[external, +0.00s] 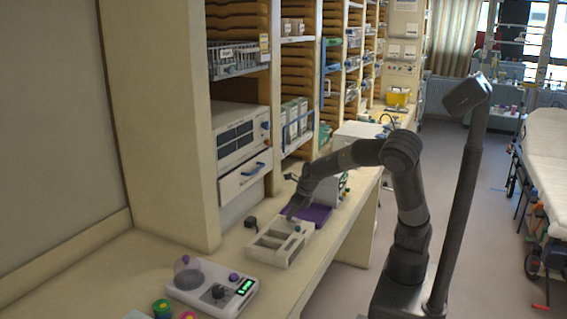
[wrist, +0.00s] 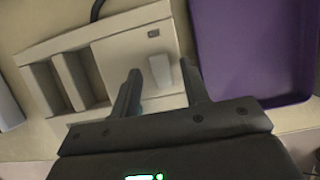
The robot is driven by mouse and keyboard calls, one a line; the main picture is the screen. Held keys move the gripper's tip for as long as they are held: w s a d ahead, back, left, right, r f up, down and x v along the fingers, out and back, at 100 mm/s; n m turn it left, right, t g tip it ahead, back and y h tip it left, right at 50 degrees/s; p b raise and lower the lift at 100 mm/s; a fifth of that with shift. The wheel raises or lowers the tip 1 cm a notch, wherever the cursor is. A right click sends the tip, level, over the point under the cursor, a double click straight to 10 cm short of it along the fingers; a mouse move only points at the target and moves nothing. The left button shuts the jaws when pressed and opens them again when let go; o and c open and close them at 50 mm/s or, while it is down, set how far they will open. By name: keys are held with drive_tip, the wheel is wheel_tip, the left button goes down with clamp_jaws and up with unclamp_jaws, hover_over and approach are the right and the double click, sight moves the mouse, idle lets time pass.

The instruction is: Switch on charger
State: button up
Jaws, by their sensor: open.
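The charger (external: 257,252) is a pale box on the counter. It also shows in the wrist view (wrist: 98,48), with long empty-looking bays on its left and a flat panel on its right. On that panel stand a small pale upright block (wrist: 160,70), which looks like a switch, and a small dark mark (wrist: 153,33). My gripper (wrist: 160,68) is open over the panel, with one finger on each side of the pale block and nothing held. In the external view my gripper (external: 293,213) is at the charger's far end. Contact cannot be told.
A purple tray (wrist: 255,50) lies right beside the charger. A dark cable (wrist: 97,9) runs from its back edge. A white device with a green display (external: 245,287) and colored round items (external: 162,308) stand nearer on the counter. Shelves (external: 240,95) rise behind.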

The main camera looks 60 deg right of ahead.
drive_tip(key=shift+w+f, duration=0.15)
drive_tip(key=shift+f, duration=0.25)
